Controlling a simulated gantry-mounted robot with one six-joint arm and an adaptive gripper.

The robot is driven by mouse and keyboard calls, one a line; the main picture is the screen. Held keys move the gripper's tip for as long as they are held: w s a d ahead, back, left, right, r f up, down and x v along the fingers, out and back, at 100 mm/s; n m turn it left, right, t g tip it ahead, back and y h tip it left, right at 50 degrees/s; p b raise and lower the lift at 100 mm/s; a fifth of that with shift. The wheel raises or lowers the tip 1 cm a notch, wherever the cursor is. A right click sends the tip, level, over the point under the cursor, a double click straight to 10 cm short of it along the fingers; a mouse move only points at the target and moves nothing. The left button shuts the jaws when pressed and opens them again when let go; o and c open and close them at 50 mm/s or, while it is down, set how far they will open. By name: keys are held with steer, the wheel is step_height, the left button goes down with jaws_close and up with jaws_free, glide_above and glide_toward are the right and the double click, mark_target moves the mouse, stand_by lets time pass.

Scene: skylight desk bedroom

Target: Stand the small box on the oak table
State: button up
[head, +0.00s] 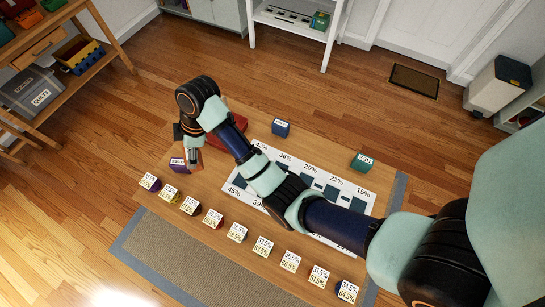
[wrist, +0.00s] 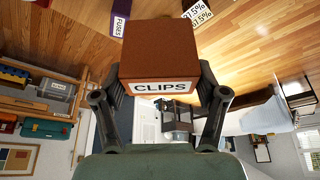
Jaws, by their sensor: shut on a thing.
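A small brown box labelled CLIPS (wrist: 160,50) is held between the two dark fingers of my gripper (wrist: 160,85) in the wrist view. Its label faces the wrist camera. I cannot tell whether the box touches the table. A purple box (head: 178,163) stands close beside the gripper; the wrist view shows a purple FUSES label (wrist: 120,25).
A row of several cubes with percentage labels (head: 213,219) lines the table's near edge. A white printed sheet (head: 262,150) lies mid-table, partly under my arm. A red object (head: 232,127), a blue box (head: 281,127) and a teal box (head: 361,161) are toward the far side.

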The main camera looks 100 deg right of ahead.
steer(key=shift+w, duration=0.1)
steer(key=shift+w+d, duration=0.1)
steer(key=shift+w, duration=0.05)
step_height(320, 180, down, 20)
steer(key=b, duration=0.4)
steer(key=shift+f, duration=0.15)
steer(key=o, duration=1.1)
steer(key=shift+o, duration=0.2)
